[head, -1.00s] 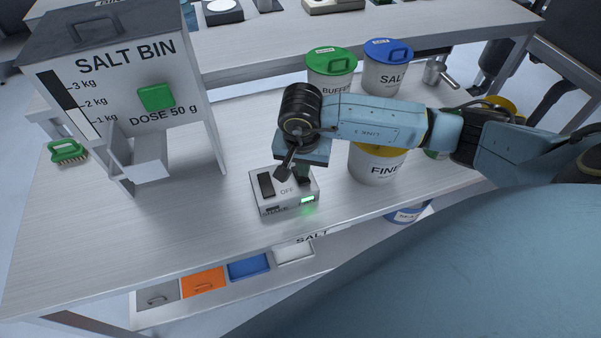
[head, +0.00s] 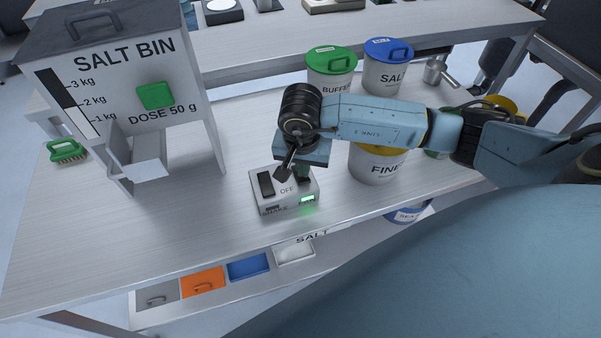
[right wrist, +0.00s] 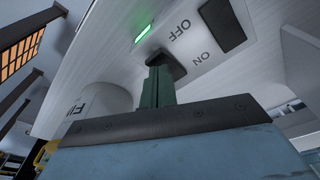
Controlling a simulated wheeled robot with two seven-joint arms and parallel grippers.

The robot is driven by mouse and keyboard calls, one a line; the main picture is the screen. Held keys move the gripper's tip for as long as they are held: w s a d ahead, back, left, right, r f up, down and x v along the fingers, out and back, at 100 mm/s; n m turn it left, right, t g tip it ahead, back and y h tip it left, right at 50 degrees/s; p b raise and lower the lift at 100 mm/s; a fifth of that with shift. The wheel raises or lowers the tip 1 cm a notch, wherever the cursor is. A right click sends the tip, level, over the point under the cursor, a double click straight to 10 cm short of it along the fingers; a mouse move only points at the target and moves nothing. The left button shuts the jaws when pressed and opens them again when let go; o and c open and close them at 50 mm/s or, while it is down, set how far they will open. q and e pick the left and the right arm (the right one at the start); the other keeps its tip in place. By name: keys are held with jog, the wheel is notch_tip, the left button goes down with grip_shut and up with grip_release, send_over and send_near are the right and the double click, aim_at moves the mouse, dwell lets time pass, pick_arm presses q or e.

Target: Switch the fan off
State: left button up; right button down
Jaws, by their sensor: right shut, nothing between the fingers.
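A light grey switch box (head: 284,204) stands near the front edge of the table. Its left black rocker (head: 265,184) is clear of my gripper. A green lamp (head: 307,199) glows at its front right; it also shows lit in the right wrist view (right wrist: 144,33). My right gripper (right wrist: 158,80) is shut and empty, pointing down at the right black rocker (right wrist: 172,62). Its tips look to be at or touching that rocker; they hide part of it, so its tilt cannot be told. OFF and ON labels are printed between the rockers. My left gripper is not in view.
The salt bin (head: 110,70) stands at the left. Tubs with a green lid (head: 330,60), a blue lid (head: 388,50) and a FINE label (head: 380,170) stand behind and right of the box. A green brush (head: 67,151) lies far left. The table left of the box is clear.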

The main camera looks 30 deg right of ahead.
aim_at(302, 179)
jog(key=shift+f+b, duration=0.65)
jog(key=shift+f, duration=0.1)
dwell(0.3)
jog(key=shift+r+p, duration=2.1)
jog(key=shift+r, duration=1.5)
jog(key=shift+a+f, duration=0.1)
